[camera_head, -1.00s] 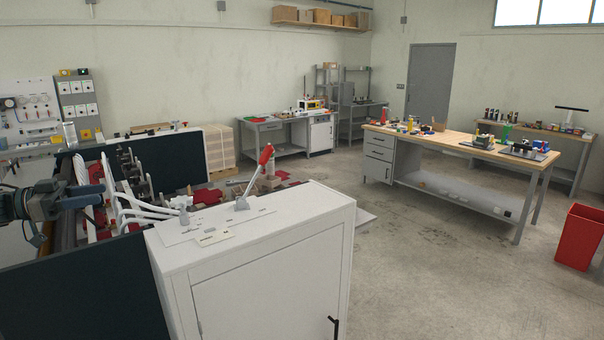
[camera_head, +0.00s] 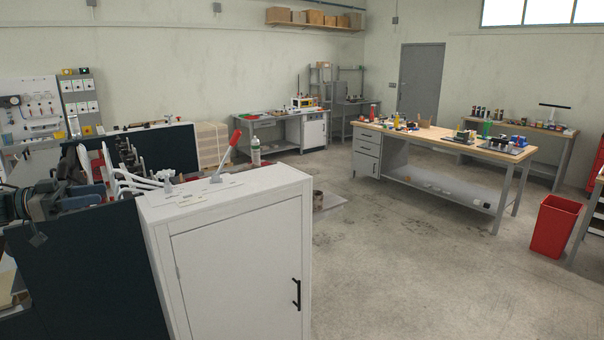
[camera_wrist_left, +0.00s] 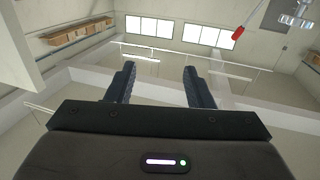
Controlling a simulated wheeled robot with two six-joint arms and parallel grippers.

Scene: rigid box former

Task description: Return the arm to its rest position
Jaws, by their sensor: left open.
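My left gripper (camera_head: 76,168) is at the left edge of the head view, beside the machine and left of the white cabinet (camera_head: 240,260). In the left wrist view its two dark fingers (camera_wrist_left: 160,86) stand apart with nothing between them. The gripper is open and touches nothing that I can see. A lever with a red handle (camera_head: 235,138) stands tilted on the cabinet top; a red handle (camera_wrist_left: 237,32) also shows at the upper right of the wrist view. My right gripper is in neither view.
Dark machine panels (camera_head: 85,270) and white curved rods (camera_head: 135,181) lie close around my left arm. A wooden-topped workbench (camera_head: 430,133) and a red bin (camera_head: 552,227) stand to the right. The floor (camera_head: 400,260) between cabinet and workbench is open.

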